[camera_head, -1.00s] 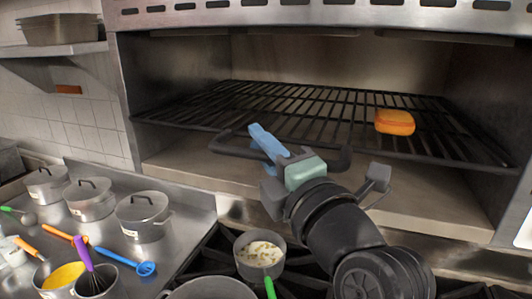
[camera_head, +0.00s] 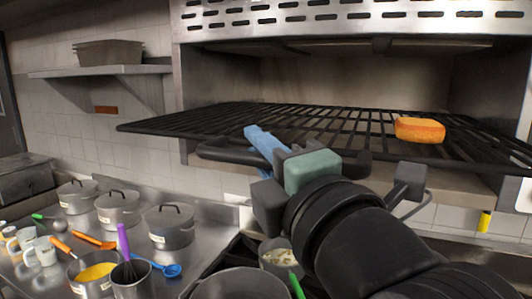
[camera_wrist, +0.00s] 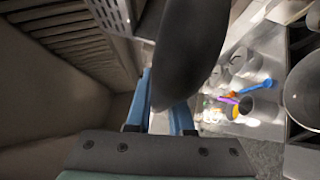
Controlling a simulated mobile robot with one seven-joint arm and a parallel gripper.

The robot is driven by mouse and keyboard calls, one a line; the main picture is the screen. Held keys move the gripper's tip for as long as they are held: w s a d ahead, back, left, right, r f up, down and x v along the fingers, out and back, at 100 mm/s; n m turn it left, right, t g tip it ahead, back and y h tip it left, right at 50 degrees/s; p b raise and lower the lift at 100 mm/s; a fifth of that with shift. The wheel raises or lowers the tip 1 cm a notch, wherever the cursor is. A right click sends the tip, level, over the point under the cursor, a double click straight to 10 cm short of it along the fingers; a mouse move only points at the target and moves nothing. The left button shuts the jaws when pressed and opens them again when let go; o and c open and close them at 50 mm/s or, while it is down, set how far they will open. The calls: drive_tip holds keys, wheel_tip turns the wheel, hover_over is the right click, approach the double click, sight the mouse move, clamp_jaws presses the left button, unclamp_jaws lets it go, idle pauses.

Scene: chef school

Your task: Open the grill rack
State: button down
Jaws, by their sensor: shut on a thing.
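The black grill rack (camera_head: 290,117) sticks out of the steel grill housing (camera_head: 350,34), with its front part beyond the opening. Its thick black front handle (camera_head: 222,153) runs along the front edge. My gripper (camera_head: 262,140), with blue fingers, is at this handle and shut on it. In the wrist view the dark handle (camera_wrist: 190,50) passes between the blue fingers (camera_wrist: 165,105). An orange-brown piece of food (camera_head: 420,130) lies on the right part of the rack. My wrist hides the middle of the handle.
Below are a stove with a pan of food (camera_head: 278,256) and a larger pot (camera_head: 240,284). Lidded pots (camera_head: 168,226), utensils and mugs (camera_head: 40,250) stand on the left counter. A shelf (camera_head: 100,71) with a bin is at upper left.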

idle(0.3)
drive_tip(key=c, duration=0.8)
unclamp_jaws()
drive_tip(key=b+v, duration=0.4)
drive_tip(key=v, duration=0.9)
drive_tip(key=shift+b, duration=0.3)
drive_tip(key=shift+f, duration=0.1)
wheel_tip(320, 180, up, 7)
drive_tip(key=w+a+m+t+h, duration=0.1)
drive_tip(key=m+t+h, duration=0.7)
drive_tip(key=m, duration=1.7)
drive_tip(key=shift+a+r+t+h, duration=0.25)
drive_tip(key=shift+a+t+h, duration=0.15)
drive_tip(key=shift+a+t, duration=0.55)
